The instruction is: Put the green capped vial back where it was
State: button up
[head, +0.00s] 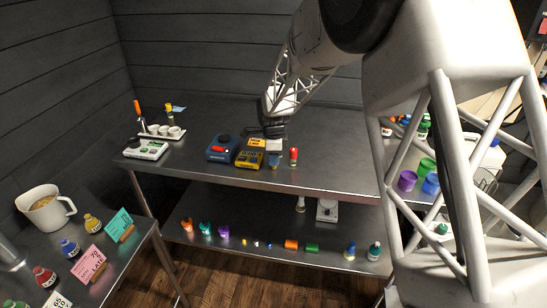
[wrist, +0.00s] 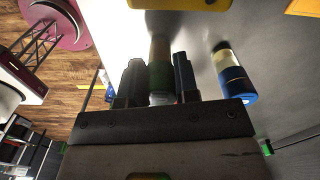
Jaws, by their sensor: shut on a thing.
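My gripper (wrist: 158,85) is shut on a vial (wrist: 160,60) with a green band, seen between the two fingers in the wrist view; its upper part looks brownish and its far end is blurred. I take it to be the green capped vial. In the head view my gripper (head: 274,131) is over the back table, behind the yellow device, and the held vial cannot be made out there. A blue capped vial (wrist: 235,75) lies or stands just right of the fingers in the wrist view, apart from them.
On the back table (head: 330,175) are a blue device (head: 223,148), a yellow device (head: 251,153), a blue vial (head: 274,161), a red vial (head: 293,156) and a white scale (head: 146,150). A lower shelf holds several small bottles.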

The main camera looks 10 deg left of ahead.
jog(key=shift+f, duration=0.1)
jog(key=o, duration=0.8)
notch_tip(320, 180, up, 12)
dwell(0.6)
dwell(0.7)
